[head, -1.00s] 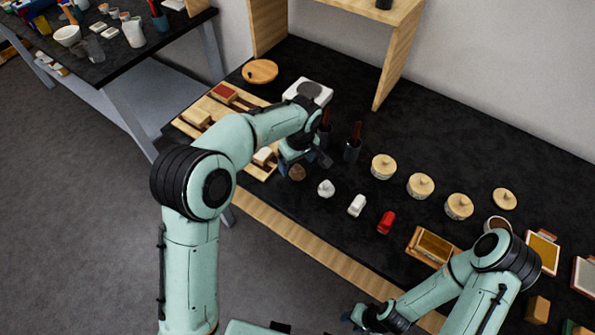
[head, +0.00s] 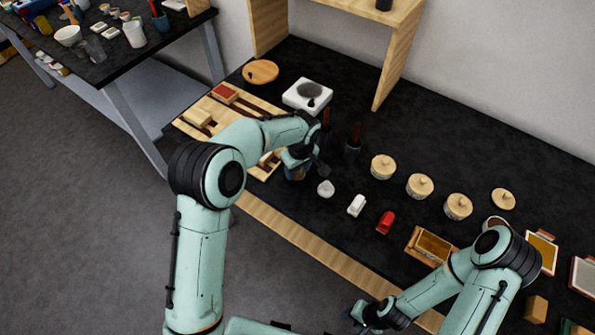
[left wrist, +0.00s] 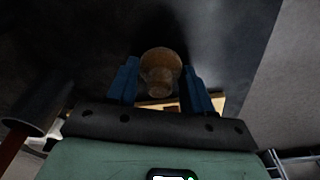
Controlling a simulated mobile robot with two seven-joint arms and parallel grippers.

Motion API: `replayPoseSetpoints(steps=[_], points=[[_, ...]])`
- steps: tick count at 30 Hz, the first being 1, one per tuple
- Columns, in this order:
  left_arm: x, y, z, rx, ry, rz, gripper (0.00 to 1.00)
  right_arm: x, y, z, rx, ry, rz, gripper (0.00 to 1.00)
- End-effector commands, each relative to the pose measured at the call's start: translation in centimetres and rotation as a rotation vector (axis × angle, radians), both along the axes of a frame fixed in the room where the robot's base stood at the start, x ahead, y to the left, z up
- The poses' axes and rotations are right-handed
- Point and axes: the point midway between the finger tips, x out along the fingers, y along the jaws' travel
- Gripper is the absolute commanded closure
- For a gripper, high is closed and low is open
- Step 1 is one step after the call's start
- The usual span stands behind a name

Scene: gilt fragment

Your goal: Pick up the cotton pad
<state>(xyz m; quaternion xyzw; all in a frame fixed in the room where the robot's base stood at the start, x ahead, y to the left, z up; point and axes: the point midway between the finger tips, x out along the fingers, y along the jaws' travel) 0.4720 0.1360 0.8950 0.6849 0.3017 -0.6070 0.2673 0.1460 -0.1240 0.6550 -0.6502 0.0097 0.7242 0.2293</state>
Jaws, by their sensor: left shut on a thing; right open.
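My left gripper (head: 298,170) is over the front of the black table. In the left wrist view its two blue fingers (left wrist: 161,68) are shut on a brown round thing with a narrower knob (left wrist: 160,72). I cannot tell whether the brown thing is also a pad. My right gripper (head: 359,313) is open and empty low in the head view, in front of the table edge.
A white block (head: 356,205) and a red block (head: 385,222) lie right of the lump. Dark holders with brown handles (head: 353,147) stand close behind my left gripper. A wooden rack (head: 199,120) lies left.

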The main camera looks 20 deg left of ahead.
Motion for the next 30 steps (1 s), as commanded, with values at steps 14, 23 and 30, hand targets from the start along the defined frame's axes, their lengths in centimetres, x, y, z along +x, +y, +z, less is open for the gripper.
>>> replayPoseSetpoints(steps=[14, 23, 30], points=[[0.1, 0.0, 3.8, -0.001, -0.006, 0.000, 0.78, 0.1, 0.0, 0.1, 0.000, -0.001, 0.000, 0.60], [0.1, 0.0, 9.1, -0.001, -0.002, 0.000, 0.78, 0.5, 0.0, 0.5, 0.000, -0.006, 0.000, 0.60], [0.0, 0.0, 10.1, 0.000, 0.000, 0.000, 0.78, 0.5, 0.0, 0.6, 0.000, -0.007, 0.000, 0.60]])
